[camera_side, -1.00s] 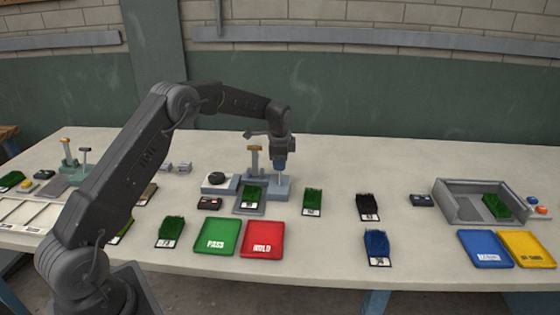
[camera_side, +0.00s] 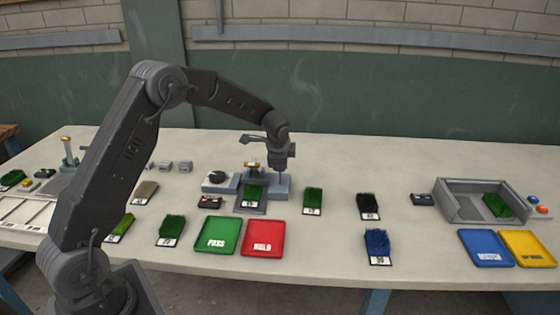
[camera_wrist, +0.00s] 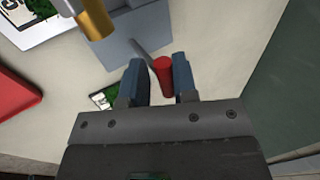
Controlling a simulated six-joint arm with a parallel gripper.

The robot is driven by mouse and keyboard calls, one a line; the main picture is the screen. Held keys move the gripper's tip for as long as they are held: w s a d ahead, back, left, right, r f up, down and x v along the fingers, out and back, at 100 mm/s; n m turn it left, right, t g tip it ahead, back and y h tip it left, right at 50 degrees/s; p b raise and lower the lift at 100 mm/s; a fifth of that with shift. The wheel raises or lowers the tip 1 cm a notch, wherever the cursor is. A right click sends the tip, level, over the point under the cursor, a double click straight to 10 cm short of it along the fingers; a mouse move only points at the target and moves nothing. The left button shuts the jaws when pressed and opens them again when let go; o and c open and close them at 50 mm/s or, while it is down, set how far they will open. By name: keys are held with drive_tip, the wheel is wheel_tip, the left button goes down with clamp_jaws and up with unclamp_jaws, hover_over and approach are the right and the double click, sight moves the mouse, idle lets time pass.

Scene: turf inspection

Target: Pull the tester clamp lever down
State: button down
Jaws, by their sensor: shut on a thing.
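The tester (camera_side: 281,188) is a grey stand at the middle of the bench, with a short post topped by a yellow clamp head (camera_side: 251,165). The head also shows as a brass cylinder in the wrist view (camera_wrist: 97,24). A green turf sample (camera_side: 253,192) sits on the plate in front, below the head. The lever's red handle (camera_wrist: 163,76) is on a thin grey rod, between the blue fingers of my gripper (camera_wrist: 160,84). My gripper is shut on the handle. In the side view my gripper (camera_side: 280,168) is low over the tester's right part, and the handle cannot be made out.
A grey block with a black knob (camera_side: 218,178) stands just left of the tester. The green tray (camera_side: 217,248) and red tray (camera_side: 263,253) lie in front. Several turf samples are spread around.

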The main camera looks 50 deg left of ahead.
sight(280, 179)
drive_tip(key=shift+s+d+f, duration=0.3)
drive_tip(key=shift+s+d, duration=0.2)
drive_tip(key=shift+s+d+f, duration=0.3)
drive_tip(key=shift+s+d, duration=0.15)
drive_tip(key=shift+s, duration=0.05)
drive_tip(key=shift+s+d+f, duration=0.1)
drive_tip(key=shift+s, duration=0.1)
drive_tip(key=c, duration=0.8)
unclamp_jaws()
drive_tip(key=shift+w, duration=0.1)
drive_tip(key=shift+r, duration=0.2)
drive_tip(key=v, duration=1.3)
drive_tip(key=shift+d+r, duration=0.15)
drive_tip(key=shift+r, duration=0.2)
